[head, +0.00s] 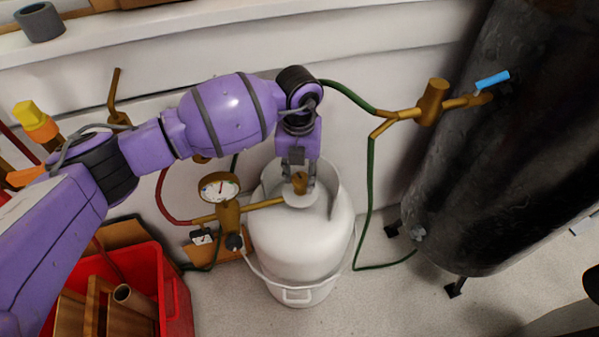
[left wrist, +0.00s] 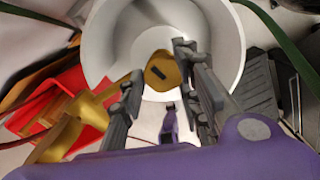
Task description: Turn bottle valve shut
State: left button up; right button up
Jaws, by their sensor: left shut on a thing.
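The white gas bottle (head: 300,245) stands upright on the floor, with a raised collar around its top. Its brass valve (head: 300,180) sits at the top centre, with a brass pipe running left to a gauge (head: 218,187). My left gripper (head: 299,183) reaches down from above, its fingers closed on the valve. In the left wrist view, the brass valve (left wrist: 162,72) shows between the fingertips (left wrist: 157,68), with the white bottle collar (left wrist: 232,40) around it. The contact itself is hard to make out. My right gripper is in neither view.
A dark tank (head: 500,150) stands at right, near a brass fitting with a blue lever (head: 492,80). Green hoses run beside the bottle. A red crate (head: 178,295) holding wooden pieces sits at lower left. Floor is clear in front of the bottle.

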pick_arm(q)
jog(key=m, duration=0.6)
jog(key=shift+w+a, duration=0.25)
jog(key=m, duration=0.3)
jog(key=m+b, duration=0.1)
jog(key=m, duration=0.2)
jog(key=shift+w+d+m, duration=0.1)
jog(key=shift+w+m, duration=0.1)
jog(key=shift+m, duration=0.2)
jog(key=m+b, duration=0.1)
jog(key=m, duration=0.4)
jog(key=shift+d+r+m+b, duration=0.1)
jog(key=shift+d+m+b, duration=0.1)
jog(key=shift+m+b, duration=0.2)
jog(key=shift+m, duration=0.8)
jog(key=shift+d+r, duration=0.1)
jog(key=shift+d, duration=0.05)
jog(key=o, duration=1)
jog(key=shift+o, duration=0.3)
